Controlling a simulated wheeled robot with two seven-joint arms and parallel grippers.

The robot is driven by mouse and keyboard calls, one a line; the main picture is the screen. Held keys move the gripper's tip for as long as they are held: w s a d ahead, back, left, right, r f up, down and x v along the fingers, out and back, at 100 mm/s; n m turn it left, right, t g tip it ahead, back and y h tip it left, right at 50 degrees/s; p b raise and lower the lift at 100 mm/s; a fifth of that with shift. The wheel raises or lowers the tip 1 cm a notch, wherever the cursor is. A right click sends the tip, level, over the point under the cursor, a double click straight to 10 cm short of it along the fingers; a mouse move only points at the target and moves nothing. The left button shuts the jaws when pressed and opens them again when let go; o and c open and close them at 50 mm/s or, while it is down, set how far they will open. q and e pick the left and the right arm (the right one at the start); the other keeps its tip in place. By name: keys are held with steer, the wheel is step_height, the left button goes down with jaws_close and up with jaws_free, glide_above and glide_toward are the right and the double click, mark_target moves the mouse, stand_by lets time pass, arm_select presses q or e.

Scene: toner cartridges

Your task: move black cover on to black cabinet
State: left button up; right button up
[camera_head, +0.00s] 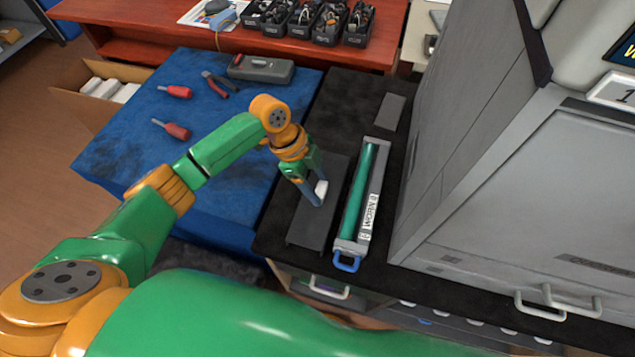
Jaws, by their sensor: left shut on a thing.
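The black cover (309,226) is a long dark flat panel with a small white handle (321,188). It is at the left side of the dark top of the black cabinet (345,100). Whether it rests flat on that top or is held slightly above it, I cannot tell. My left gripper (318,192) points down over the cover and is shut on its white handle, which shows between the fingers. My right gripper is not in view.
A toner cartridge (357,200) with a green roller and blue handle lies right of the cover. A tall grey machine (470,130) stands to the right. A blue-topped table (130,130) at left holds screwdrivers (176,131), pliers (216,84) and a grey case (260,69).

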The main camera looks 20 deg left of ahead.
arm_select(q)
steer(key=o, duration=1.4)
steer(key=shift+f, duration=0.15)
steer(key=v, duration=1.2)
